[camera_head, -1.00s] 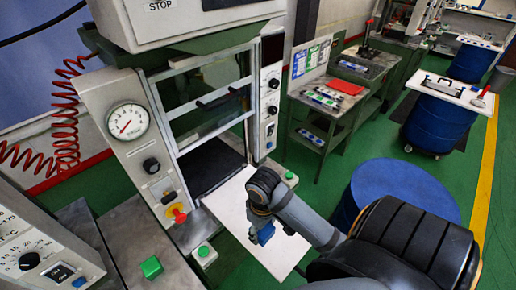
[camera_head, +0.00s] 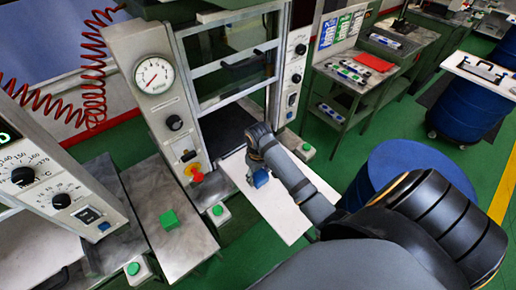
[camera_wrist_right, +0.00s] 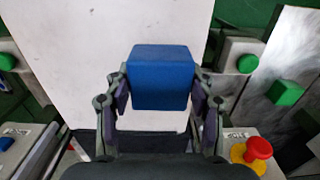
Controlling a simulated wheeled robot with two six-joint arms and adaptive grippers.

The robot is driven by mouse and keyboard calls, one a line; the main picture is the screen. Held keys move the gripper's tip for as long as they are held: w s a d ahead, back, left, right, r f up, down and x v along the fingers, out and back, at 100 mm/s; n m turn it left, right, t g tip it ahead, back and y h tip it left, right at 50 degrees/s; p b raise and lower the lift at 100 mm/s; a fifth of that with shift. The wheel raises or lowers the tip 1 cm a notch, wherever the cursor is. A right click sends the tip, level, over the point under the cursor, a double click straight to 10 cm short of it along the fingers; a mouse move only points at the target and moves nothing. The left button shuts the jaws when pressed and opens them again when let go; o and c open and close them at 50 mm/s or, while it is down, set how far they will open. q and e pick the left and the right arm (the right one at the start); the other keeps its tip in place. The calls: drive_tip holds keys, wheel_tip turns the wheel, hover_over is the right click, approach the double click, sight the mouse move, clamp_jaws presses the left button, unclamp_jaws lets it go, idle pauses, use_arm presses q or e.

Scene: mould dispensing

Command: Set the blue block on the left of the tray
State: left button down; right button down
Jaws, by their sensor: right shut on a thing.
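The blue block (camera_head: 261,178) is between the fingers of my right gripper (camera_head: 254,180), over the white tray (camera_head: 283,217) in front of the press. In the right wrist view the block (camera_wrist_right: 161,78) fills the space between both fingertips of the gripper (camera_wrist_right: 161,100), with the white tray (camera_wrist_right: 75,60) behind it. I cannot tell whether the block touches the tray. A green block (camera_head: 169,219) rests on the grey metal table left of the tray; it also shows at the right in the wrist view (camera_wrist_right: 285,92). My left gripper is not in view.
The press (camera_head: 225,70) with its gauge stands behind the tray. A red emergency button (camera_head: 195,174) and a green button box (camera_head: 217,210) sit left of the tray. A blue drum (camera_head: 410,170) stands to the right. Most of the tray is bare.

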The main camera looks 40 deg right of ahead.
sight(258, 179)
drive_tip(key=shift+w+f, duration=0.2)
wheel_tip(258, 179, down, 3)
drive_tip(key=shift+w+r, duration=0.1)
drive_tip(key=shift+r, duration=0.1)
drive_tip(key=shift+f, duration=0.3)
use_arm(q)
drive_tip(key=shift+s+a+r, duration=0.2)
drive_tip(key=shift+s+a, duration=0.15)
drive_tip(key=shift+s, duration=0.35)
use_arm(e)
drive_tip(key=shift+f, duration=0.15)
drive_tip(key=c, duration=0.8)
unclamp_jaws()
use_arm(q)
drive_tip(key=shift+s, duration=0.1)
use_arm(e)
drive_tip(key=o, duration=0.3)
drive_tip(key=shift+o, duration=0.2)
